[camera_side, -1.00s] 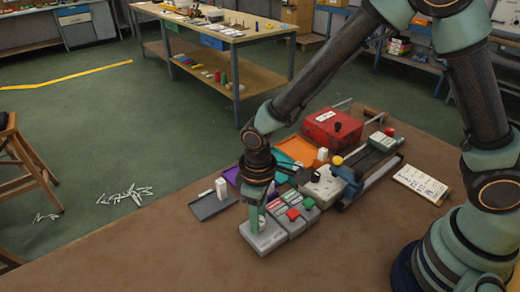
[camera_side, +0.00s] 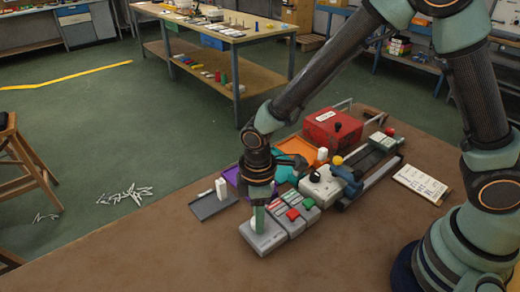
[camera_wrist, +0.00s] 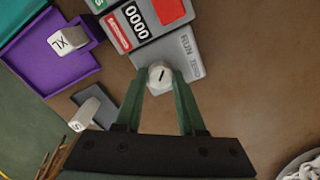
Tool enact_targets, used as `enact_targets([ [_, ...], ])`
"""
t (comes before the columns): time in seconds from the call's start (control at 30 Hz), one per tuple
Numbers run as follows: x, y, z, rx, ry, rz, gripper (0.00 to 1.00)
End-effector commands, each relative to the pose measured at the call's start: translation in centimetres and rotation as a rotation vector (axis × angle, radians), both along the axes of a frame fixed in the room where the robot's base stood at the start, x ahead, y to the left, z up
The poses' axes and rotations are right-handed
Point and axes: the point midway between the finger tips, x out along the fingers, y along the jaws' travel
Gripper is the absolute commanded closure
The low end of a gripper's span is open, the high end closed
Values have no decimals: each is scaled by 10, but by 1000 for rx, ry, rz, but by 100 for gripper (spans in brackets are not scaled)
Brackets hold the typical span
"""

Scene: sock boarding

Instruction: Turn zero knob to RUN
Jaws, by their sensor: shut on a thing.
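The zero knob (camera_wrist: 160,77) is a pale many-sided knob with a short dark line on its top. It sits on a grey box (camera_wrist: 172,62) whose face carries the words RUN and ZERO beside the knob. In the side view the grey box (camera_side: 262,243) is at the near left end of the row of boxes. My gripper (camera_wrist: 160,80) points down over it, with its two green fingers shut on the knob from both sides. In the side view my gripper (camera_side: 259,225) mostly hides the knob. I cannot tell exactly which word the line points at.
A purple tray (camera_wrist: 50,50) holds a white XL block (camera_wrist: 68,41). A grey tray (camera_side: 212,206) holds another white block (camera_side: 221,187). A red box (camera_side: 333,128) stands behind.

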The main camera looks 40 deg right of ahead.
Motion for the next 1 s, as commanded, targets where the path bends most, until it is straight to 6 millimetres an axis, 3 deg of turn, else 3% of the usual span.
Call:
enact_targets([
  [0.23, 0, 0, 1, 1, -1, 2, 100],
  [0.27, 0, 0, 1, 1, -1, 2, 57],
  [0.33, 0, 0, 0, 1, -1, 1, 31],
  [0.73, 1, 0, 4, 1, -2, 0, 31],
  [0.87, 1, 1, 19, 3, -5, 0, 31],
  [1.0, 1, 1, 47, 4, -7, 0, 31],
])
